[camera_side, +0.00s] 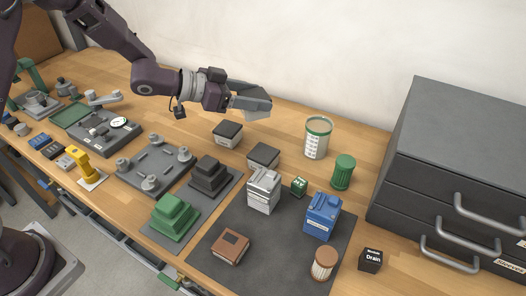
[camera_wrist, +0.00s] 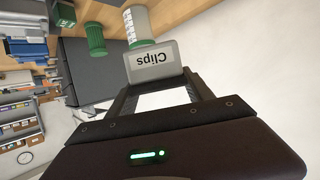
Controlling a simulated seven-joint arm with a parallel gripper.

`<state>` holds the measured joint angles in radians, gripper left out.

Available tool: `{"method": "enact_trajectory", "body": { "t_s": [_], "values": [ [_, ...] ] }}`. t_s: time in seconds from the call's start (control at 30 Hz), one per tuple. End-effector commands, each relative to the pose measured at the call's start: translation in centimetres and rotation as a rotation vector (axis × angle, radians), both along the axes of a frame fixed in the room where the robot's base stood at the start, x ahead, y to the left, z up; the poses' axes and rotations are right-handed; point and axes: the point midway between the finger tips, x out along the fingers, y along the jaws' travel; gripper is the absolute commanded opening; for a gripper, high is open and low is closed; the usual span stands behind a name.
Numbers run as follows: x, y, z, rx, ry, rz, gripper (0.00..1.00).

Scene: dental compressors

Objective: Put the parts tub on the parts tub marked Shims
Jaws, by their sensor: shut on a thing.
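My gripper (camera_side: 240,102) is shut on a grey parts tub (camera_side: 257,99) and holds it above the bench, near the back wall. In the wrist view the tub (camera_wrist: 155,63) sits between the fingers of my gripper (camera_wrist: 160,82), and its label reads "Clips", upside down in the picture. Two small grey tubs with dark tops stand on the bench below: one tub (camera_side: 228,134) nearly under my gripper, and another tub (camera_side: 263,156) to its right and nearer the front. I cannot read a Shims label on either.
A white canister with a green rim (camera_side: 318,138) and a green ribbed canister (camera_side: 343,172) stand to the right, before a dark drawer cabinet (camera_side: 440,160). A grey bottle-like unit (camera_side: 263,190), a small green box (camera_side: 299,187) and a blue container (camera_side: 322,216) stand in front.

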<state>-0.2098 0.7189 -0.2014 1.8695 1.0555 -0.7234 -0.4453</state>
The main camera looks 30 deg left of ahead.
Motion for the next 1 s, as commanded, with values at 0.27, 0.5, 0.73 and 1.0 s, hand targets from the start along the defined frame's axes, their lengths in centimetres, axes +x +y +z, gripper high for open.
{"method": "enact_trajectory", "body": {
  "t_s": [0.27,0.5,0.73,1.0],
  "values": [
    [-2.1,-3.8,-2.0,0.003,0.007,-0.097,0.13],
    [-2.0,-3.7,-6.7,0.003,0.006,-0.095,0.13],
    [-1.9,-3.7,-9.6,0.004,-0.001,-0.094,0.13],
    [-1.9,-3.7,-9.7,0.004,-0.001,-0.094,0.13]
  ]
}}
